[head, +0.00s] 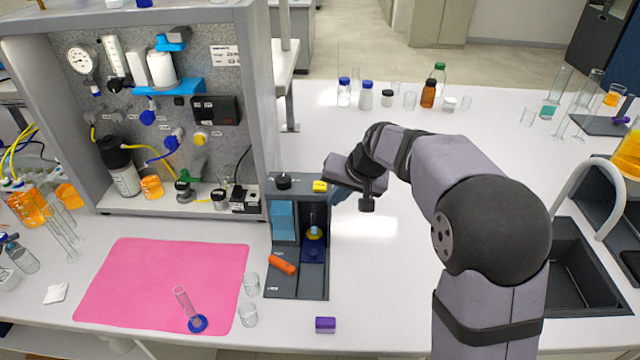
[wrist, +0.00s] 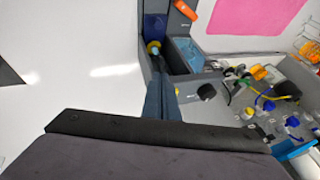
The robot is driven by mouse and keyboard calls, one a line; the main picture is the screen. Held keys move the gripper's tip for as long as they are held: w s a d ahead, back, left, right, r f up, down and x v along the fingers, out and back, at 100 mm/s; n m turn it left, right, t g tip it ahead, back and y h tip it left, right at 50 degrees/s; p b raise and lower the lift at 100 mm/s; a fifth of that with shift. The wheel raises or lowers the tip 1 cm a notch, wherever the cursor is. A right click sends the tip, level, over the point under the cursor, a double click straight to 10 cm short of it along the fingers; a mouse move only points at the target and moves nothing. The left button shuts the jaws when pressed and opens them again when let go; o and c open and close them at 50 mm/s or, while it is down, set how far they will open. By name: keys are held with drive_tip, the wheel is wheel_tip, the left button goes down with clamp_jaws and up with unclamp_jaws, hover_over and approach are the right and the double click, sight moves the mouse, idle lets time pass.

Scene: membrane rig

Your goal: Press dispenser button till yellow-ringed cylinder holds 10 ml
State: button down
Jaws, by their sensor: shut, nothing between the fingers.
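The grey dispenser (head: 312,283) stands at mid table, with a yellow button (head: 320,186) on its top right and a blue window at left. The yellow-ringed cylinder (head: 314,235) stands upright in its right bay; some blue shows near the ring, but the level is too small to read. In the wrist view the yellow ring (wrist: 153,47) shows beyond my fingertips. My gripper (head: 334,194) is shut and empty, just right of the button in the head view. I cannot tell whether it touches the button.
A black knob (head: 284,182) sits left of the button. An orange object (head: 283,264) lies at the dispenser's front. A pink mat (head: 150,275) with a blue-based cylinder (head: 195,322) lies left, a purple block (head: 325,325) in front. The membrane panel (head: 220,90) rises behind left.

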sight(323, 188)
drive_tip(key=w+a+r+t+y, duration=0.2)
drive_tip(key=w+r, duration=0.4)
drive_tip(key=r, duration=0.4)
drive_tip(key=shift+w+a+r+m+t, duration=0.25)
drive_tip(key=shift+a+m+t, duration=0.15)
drive_tip(key=shift+a, duration=0.3)
drive_tip(key=shift+f, duration=0.2)
wheel_tip(323, 188, down, 9)
drive_tip(key=b, duration=0.7)
drive_tip(key=shift+r, duration=0.2)
drive_tip(key=shift+f+b, duration=0.15)
drive_tip(key=shift+b, duration=0.2)
idle(0.7)
drive_tip(key=shift+f+b, duration=0.25)
drive_tip(key=shift+b, duration=0.05)
drive_tip(key=shift+f+b, duration=0.6)
drive_tip(key=shift+f, duration=0.05)
idle(0.9)
drive_tip(key=shift+r, duration=0.15)
drive_tip(key=shift+r+p, duration=0.8)
drive_tip(key=shift+r, duration=0.1)
